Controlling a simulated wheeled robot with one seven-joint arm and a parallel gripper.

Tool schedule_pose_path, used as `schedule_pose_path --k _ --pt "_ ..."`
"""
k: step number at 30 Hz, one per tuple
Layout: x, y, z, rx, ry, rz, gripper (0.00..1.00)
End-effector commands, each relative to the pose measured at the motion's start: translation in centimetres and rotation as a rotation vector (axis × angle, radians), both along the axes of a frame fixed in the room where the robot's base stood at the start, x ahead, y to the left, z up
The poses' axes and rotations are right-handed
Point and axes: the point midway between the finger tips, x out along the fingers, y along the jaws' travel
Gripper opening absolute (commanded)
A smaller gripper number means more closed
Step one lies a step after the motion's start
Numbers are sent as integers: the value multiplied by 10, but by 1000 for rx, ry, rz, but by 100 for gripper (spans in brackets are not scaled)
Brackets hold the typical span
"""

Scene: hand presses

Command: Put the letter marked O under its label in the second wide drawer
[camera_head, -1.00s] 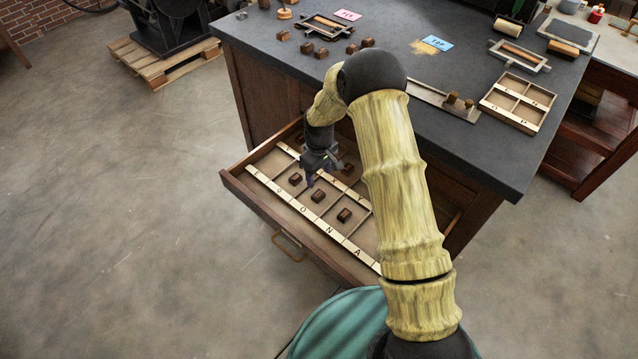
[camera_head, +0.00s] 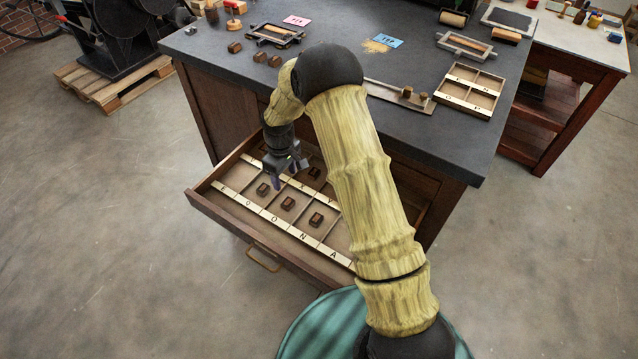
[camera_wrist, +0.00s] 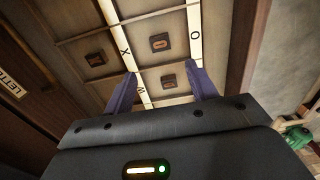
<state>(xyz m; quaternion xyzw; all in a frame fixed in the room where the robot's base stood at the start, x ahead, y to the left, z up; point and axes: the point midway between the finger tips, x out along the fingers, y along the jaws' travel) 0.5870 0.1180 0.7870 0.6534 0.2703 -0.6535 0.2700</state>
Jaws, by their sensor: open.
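The open wide drawer (camera_head: 200,207) has compartments with white label strips. Small dark letter blocks lie in several compartments: one at the left (camera_head: 262,189), one in the middle (camera_head: 288,203), one at the right (camera_head: 316,219). I cannot read their faces. The front strip carries the O label (camera_head: 273,217). My gripper (camera_head: 284,177) is over the drawer, open and empty. In the wrist view, an O label (camera_wrist: 195,37) stands beside a compartment with a block (camera_wrist: 159,42). Another block (camera_wrist: 168,80) shows between and below my open fingers.
The dark bench top (camera_head: 420,140) stands behind the drawer. On it are several loose blocks (camera_head: 260,57), a pink card (camera_head: 297,20), a blue card (camera_head: 388,42) and a divided tray (camera_head: 470,88). The floor to the left of the drawer is clear.

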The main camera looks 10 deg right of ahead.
Motion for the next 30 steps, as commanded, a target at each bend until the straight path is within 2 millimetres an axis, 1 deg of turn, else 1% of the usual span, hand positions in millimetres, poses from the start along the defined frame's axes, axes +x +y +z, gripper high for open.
schedule_pose_path --k 2,4,8,9,11,12,14,17,18,20,24,27,30 --pt "-3 -5 10 -1 -8 -19 57" --pt "-9 -11 24 -1 -19 -49 57" --pt "-31 -29 59 3 -48 -140 57" --pt "-40 -36 71 5 -60 -174 57" --pt "-54 -46 88 8 -75 -227 57" --pt "-65 -52 98 10 -85 -262 57" --pt "-81 -61 113 15 -100 -317 57" --pt "-110 -76 134 24 -126 -409 57" --pt "-122 -82 142 30 -138 -446 57" --pt "-142 -89 152 37 -152 -503 57" --pt "-188 -106 171 60 -188 -636 57" --pt "-217 -113 178 77 -207 -716 57" --pt "-235 -117 180 86 -217 -765 57"
